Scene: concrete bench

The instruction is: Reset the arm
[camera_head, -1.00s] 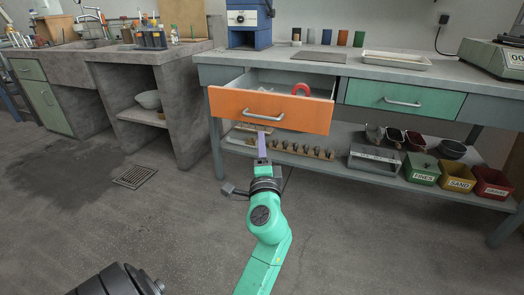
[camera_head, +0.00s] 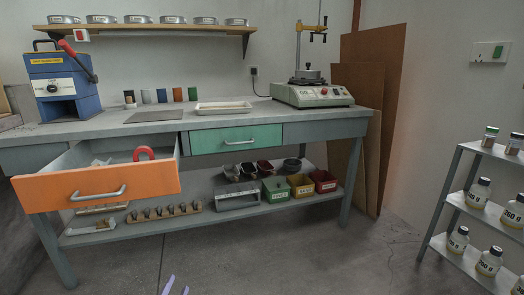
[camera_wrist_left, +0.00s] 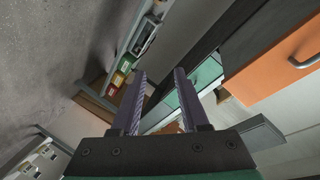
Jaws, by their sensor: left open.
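The rest of the left arm is out of that view. In the left wrist view the two purple fingers (camera_wrist_left: 160,77) stand apart with nothing held between them, so it is open and empty. The orange drawer (camera_head: 98,188) is pulled out at the bench's left, with a red curved thing (camera_head: 144,153) inside. The drawer front also shows at the upper right of the wrist view (camera_wrist_left: 275,68). My right gripper is not in view.
The bench (camera_head: 260,128) has a shut green drawer (camera_head: 236,139) and a lower shelf with bins, including a red bin (camera_head: 325,181). A rack with labelled bottles (camera_head: 489,262) stands at the right. The floor (camera_head: 300,250) between them is clear.

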